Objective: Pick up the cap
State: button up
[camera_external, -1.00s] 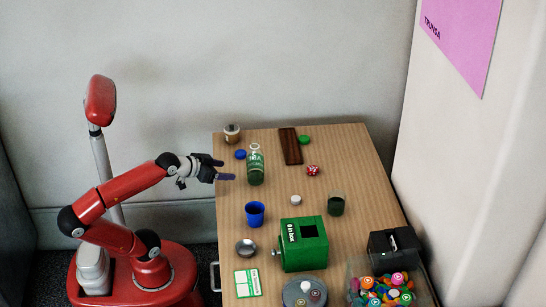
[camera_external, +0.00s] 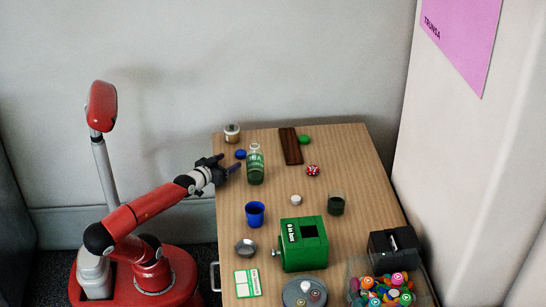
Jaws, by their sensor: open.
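Several small round pieces could be the cap, and I cannot tell which it is. A flat blue disc (camera_external: 240,154) lies near the table's left edge, left of the green bottle (camera_external: 255,166). A small whitish round piece (camera_external: 296,199) lies mid-table. A green disc (camera_external: 304,139) lies at the back, beside the dark brown board. My gripper (camera_external: 229,163) is open and empty over the table's left edge. Its fingers point right, close to the blue disc and left of the bottle. I cannot tell its height above the table.
A jar (camera_external: 232,133) stands at the back left corner, beyond the blue disc. A dark board (camera_external: 290,146), a red-and-white piece (camera_external: 313,170), a blue cup (camera_external: 255,214), a dark green cup (camera_external: 336,205) and a green box (camera_external: 303,246) stand around.

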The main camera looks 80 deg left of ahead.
aim_at(239, 155)
jog(key=shift+s+a+x, duration=0.15)
jog(key=shift+x, duration=1.45)
jog(key=shift+s+a+x, duration=0.15)
jog(key=shift+x, duration=1.4)
jog(key=shift+c, duration=0.2)
jog(key=c, duration=1)
